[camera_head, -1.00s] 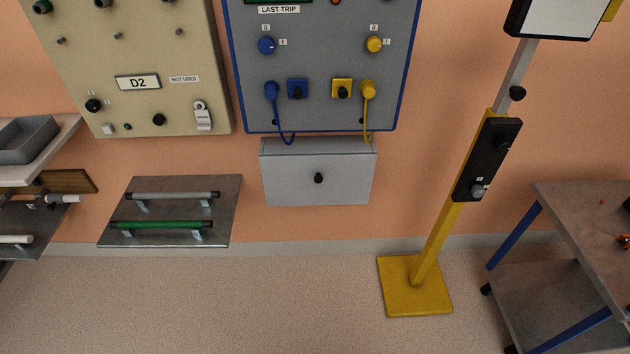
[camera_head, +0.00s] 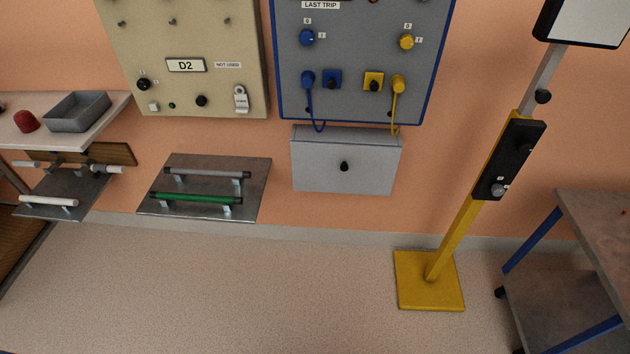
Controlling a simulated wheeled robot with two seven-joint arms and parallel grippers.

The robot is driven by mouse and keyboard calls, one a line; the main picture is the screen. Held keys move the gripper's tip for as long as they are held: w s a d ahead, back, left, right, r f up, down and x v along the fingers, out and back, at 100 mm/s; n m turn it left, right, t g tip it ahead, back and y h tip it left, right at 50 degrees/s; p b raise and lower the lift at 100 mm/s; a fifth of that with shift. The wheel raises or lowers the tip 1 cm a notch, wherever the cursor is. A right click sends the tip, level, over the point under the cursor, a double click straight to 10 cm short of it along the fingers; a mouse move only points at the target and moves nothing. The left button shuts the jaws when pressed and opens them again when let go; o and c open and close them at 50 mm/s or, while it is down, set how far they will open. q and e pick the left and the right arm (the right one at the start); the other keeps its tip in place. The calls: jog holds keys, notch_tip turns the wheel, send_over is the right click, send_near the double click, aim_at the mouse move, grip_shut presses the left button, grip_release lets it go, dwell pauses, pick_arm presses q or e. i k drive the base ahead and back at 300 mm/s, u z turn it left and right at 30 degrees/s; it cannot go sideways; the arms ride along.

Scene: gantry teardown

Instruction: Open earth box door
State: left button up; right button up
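A light grey box (camera_head: 320,172) with a flat front door and a black knob (camera_head: 344,166) hangs on the wall below the blue-edged grey panel (camera_head: 350,60); it looks like the earth box, though no label shows on it. Its door looks shut. A blue cable (camera_head: 312,112) and a yellow cable (camera_head: 396,108) hang from plugs on the panel down to the top of the box. Neither of my grippers is in view.
A yellow stand (camera_head: 430,280) rises from the floor right of the box. A table with blue legs (camera_head: 590,255) is at the right. A rack with grey and green bars (camera_head: 204,187) is left of the box. A shelf with a grey tray (camera_head: 78,112) is far left. The floor (camera_head: 280,290) before the box is clear.

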aim_at(316, 167)
jog(key=z, duration=0.55)
jog(key=k, duration=0.2)
jog(key=u, duration=1.3)
jog(key=i, duration=1)
jog(key=z, duration=0.6)
